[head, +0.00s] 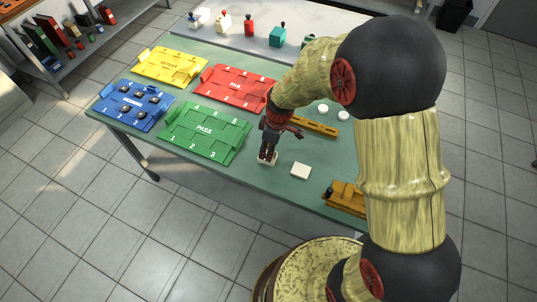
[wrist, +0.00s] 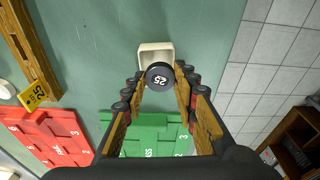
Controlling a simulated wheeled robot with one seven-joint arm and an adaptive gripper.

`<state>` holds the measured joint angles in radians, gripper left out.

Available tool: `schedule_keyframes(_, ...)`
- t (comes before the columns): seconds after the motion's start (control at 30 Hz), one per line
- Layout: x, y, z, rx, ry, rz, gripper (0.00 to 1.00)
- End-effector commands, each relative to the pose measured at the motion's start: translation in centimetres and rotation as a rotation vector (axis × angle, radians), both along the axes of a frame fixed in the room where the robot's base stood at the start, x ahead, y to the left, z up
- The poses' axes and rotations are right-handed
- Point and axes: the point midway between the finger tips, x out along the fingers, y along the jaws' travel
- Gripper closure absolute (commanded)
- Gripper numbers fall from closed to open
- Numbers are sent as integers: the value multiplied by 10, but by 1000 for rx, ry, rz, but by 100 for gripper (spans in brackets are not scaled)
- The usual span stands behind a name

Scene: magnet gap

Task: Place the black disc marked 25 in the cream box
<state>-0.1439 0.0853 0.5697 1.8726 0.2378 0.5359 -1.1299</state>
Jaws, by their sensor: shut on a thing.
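The black disc (wrist: 159,76) with a white 25 on its face sits between the fingertips of my gripper (wrist: 158,82), which is shut on it. The open cream box (wrist: 155,50) lies below and just beyond the disc in the wrist view, and the disc covers its lower part there. The disc cannot be made out in the head view. The height of the disc above the box is hard to tell.
A green PASS tray (head: 204,132), red FAIL tray (head: 236,88), blue tray (head: 133,105) with dark discs and yellow tray (head: 170,66) stand left. Wooden rails (head: 316,126) and white discs (head: 343,115) lie right.

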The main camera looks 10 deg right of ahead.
Motion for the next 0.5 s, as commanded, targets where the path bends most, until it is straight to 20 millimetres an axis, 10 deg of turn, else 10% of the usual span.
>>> schedule_keyframes(0.47,-2,-2,-43,-3,13,1,100)
schedule_keyframes(0.5,-3,-2,-44,-4,14,1,68)
